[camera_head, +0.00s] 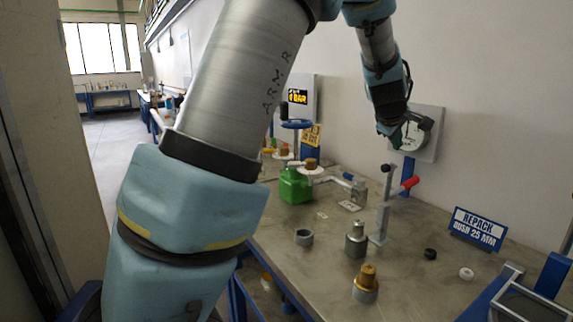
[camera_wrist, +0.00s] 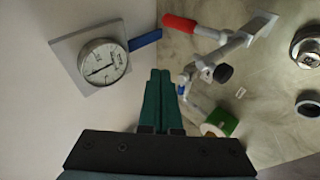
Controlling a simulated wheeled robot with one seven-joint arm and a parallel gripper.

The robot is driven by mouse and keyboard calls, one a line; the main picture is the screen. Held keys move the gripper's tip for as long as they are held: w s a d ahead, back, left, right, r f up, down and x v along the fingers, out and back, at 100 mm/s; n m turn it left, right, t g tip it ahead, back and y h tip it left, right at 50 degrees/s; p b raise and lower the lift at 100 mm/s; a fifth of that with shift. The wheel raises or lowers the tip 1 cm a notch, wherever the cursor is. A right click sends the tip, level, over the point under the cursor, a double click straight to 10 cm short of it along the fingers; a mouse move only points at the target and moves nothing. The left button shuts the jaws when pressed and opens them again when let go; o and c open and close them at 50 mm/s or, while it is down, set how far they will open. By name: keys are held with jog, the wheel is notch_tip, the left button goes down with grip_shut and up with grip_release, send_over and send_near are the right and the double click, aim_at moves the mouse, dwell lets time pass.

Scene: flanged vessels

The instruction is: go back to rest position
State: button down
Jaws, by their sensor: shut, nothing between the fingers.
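My gripper (camera_wrist: 160,90) shows in the wrist view as two green fingers closed together with nothing between them. In the head view my gripper (camera_head: 392,138) is up near the wall, in front of the round pressure gauge (camera_head: 413,138), above the back of the bench. The gauge also shows in the wrist view, left of my fingers. My arm reaches across the head view from the lower left to the upper right. The red-handled clamp (camera_head: 384,205) stands on the bench below my gripper, apart from it.
The bench (camera_head: 330,265) bears a green vessel (camera_head: 295,185), a grey ring (camera_head: 304,237), a grey fitting (camera_head: 356,240), a brass-topped part (camera_head: 366,283), a black ring (camera_head: 430,254) and a white ring (camera_head: 466,273). A blue sign (camera_head: 478,229) stands at right. A metal frame (camera_head: 520,300) is at lower right.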

jog(key=s+a+f+m+g+y, duration=0.1)
jog(key=s+a+f+m+y, duration=0.3)
jog(key=a, duration=0.8)
jog(key=s+a+f+n+g, duration=0.15)
jog(key=a+f, duration=0.35)
jog(key=a, duration=0.7)
jog(key=s+a+f+m+g+y, duration=0.1)
jog(key=s+a+f+m, duration=0.1)
jog(key=s+a, duration=0.5)
jog(key=s+a+f+m+g, duration=0.2)
jog(key=s+a+f+m, duration=0.1)
jog(key=s+a, duration=0.4)
jog(key=shift+s+a+f+y, duration=0.3)
jog(key=shift+a+f+y, duration=0.15)
jog(key=shift+a, duration=0.3)
